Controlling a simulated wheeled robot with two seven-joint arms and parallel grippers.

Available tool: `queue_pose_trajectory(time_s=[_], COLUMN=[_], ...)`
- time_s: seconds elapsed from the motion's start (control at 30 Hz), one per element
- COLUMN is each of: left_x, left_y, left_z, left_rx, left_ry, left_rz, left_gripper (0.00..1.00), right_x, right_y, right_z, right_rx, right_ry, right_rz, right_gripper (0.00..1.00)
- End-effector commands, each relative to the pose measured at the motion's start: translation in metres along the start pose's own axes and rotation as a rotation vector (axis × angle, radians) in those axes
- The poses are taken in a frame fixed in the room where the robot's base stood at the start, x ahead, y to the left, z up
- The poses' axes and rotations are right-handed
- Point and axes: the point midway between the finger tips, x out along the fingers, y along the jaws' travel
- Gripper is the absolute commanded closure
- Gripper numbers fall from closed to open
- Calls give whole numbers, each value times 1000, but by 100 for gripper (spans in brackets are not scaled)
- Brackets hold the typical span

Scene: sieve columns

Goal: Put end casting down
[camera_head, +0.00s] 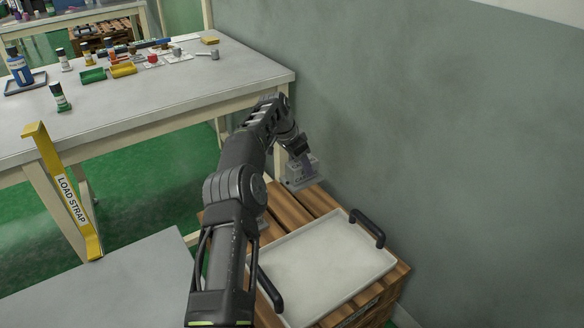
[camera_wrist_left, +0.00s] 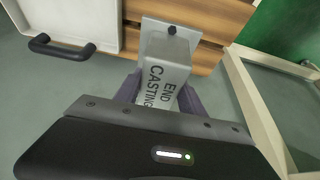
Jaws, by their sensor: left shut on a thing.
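The end casting (camera_wrist_left: 168,72) is a grey block with a flat flange, a dark knob and the words END CASTING, seen in the left wrist view. It also shows in the head view (camera_head: 303,176), above the slatted wooden crate beside the wall. My left gripper (camera_head: 296,152) is shut on the casting; its fingers flank the block in the left wrist view (camera_wrist_left: 160,95). I cannot tell whether the casting touches the slats. My right gripper is not in view.
A white tray (camera_head: 330,262) with two black handles sits on the wooden crate (camera_head: 316,198). A workbench (camera_head: 200,85) with bottles and small parts stands at the left. A yellow load strap (camera_head: 66,190) stands near a grey surface (camera_head: 120,285). Bare slats show behind the tray.

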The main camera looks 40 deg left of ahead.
Motion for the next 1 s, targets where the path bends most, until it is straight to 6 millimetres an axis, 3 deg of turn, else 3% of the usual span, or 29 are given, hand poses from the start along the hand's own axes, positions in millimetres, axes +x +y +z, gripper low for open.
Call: queue_pose_trajectory(time_s=[0.17, 0.27, 0.5, 0.7, 0.8, 1.0], left_x=[-18, -30, -68, -100, -111, -123], left_y=[44, 80, 185, 272, 305, 341], left_z=[-36, -56, -90, -93, -87, -76], left_rx=[3, 2, 5, 16, 18, 22], left_ry=[2, -3, -8, -4, -1, 5], left_rz=[11, 19, 23, 15, 9, 2], left_gripper=[100, 100, 100, 100, 100, 100], right_x=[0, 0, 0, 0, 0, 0], right_y=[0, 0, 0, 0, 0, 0], right_z=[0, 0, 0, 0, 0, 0], right_rx=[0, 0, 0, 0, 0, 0], right_ry=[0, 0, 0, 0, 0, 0], right_rz=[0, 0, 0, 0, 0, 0], right_gripper=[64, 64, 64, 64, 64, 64])
